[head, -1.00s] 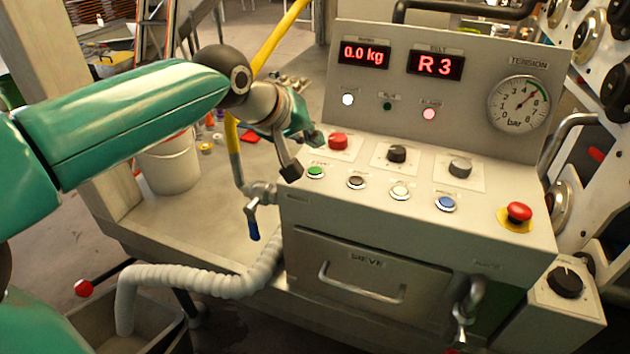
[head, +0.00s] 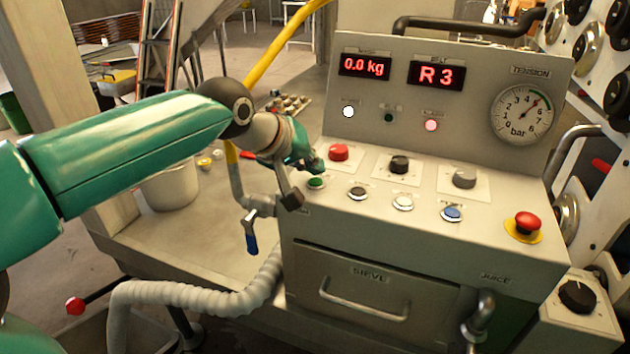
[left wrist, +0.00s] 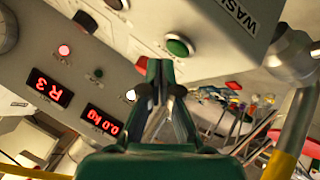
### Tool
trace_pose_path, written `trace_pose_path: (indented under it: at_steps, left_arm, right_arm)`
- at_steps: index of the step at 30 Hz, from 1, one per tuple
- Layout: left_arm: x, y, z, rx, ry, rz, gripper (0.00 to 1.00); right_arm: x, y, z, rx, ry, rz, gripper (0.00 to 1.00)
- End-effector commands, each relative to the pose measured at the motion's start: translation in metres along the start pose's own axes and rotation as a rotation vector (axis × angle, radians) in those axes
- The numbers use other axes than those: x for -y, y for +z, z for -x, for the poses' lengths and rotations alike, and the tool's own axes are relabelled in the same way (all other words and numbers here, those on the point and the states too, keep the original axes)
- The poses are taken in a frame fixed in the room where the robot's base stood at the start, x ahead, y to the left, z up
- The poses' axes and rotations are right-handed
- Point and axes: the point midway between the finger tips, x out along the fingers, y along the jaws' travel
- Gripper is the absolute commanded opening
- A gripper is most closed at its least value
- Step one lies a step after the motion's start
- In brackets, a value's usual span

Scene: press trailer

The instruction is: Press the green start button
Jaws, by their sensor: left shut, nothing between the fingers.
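The green start button (head: 316,182) is at the left end of the lower button row on the grey control panel (head: 440,255). It also shows in the left wrist view (left wrist: 179,46), above the fingers and apart from them in the picture. My left gripper (head: 305,183) is just left of and around the button's upper left side in the head view. Its fingers (left wrist: 161,84) are shut with nothing between them. I cannot tell whether a fingertip touches the panel. The button's label is mostly hidden by the gripper. My right gripper is not in view.
A red button (head: 339,152) sits just above the green one. A black-centred button (head: 357,193), a white button (head: 402,202) and a blue button (head: 452,214) stand to its right. A red emergency-stop knob (head: 527,222) is at the far right. A blue-handled valve (head: 251,232) hangs at left.

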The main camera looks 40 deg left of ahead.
Motion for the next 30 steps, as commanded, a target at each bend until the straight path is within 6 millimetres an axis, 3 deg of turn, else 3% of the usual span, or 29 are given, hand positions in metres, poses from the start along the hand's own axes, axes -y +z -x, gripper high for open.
trace_pose_path:
  at_steps: [30]
  left_arm:
    - [0.0054,0.0039,-0.0046,-0.001,-0.001,0.001,0.0]
  right_arm:
    - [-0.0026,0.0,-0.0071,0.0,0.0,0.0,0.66]
